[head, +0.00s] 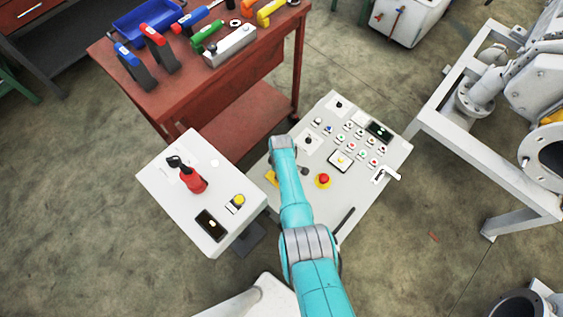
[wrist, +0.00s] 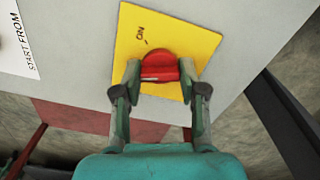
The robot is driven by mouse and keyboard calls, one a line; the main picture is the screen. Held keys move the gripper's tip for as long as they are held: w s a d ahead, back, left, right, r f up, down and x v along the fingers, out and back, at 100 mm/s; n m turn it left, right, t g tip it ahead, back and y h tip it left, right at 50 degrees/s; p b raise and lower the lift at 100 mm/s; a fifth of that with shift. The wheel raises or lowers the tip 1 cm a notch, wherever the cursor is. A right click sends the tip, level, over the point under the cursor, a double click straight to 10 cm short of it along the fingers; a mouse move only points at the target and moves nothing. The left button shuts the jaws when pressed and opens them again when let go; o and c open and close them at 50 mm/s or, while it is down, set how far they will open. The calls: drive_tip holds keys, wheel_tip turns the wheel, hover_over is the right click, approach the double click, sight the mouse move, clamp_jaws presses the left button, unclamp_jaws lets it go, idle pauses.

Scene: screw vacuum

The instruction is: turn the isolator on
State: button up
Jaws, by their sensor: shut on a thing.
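The isolator is a red rotary knob (wrist: 160,68) on a yellow plate (wrist: 185,38) in the wrist view. The plate has the word ON and a short tick above and left of the knob. A white line on the knob runs roughly left to right, out of line with that tick. My gripper (wrist: 160,75) has one finger on each side of the knob and is shut on it. In the head view a corner of the yellow plate (head: 271,178) shows beside my arm; the knob and fingers are hidden there.
The grey panel (head: 258,200) also carries a red emergency button (head: 323,181), several small buttons and a white handle (head: 385,175). A red tool bench (head: 180,95) is behind.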

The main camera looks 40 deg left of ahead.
drive_tip(key=m, duration=1.2)
drive_tip(key=shift+m, duration=0.4)
idle(0.3)
drive_tip(key=o, duration=1.1)
drive_tip(key=shift+o, duration=0.2)
drive_tip(key=shift+r, duration=0.1)
wheel_tip(320, 180, up, 12)
drive_tip(key=shift+d, duration=0.1)
idle(0.3)
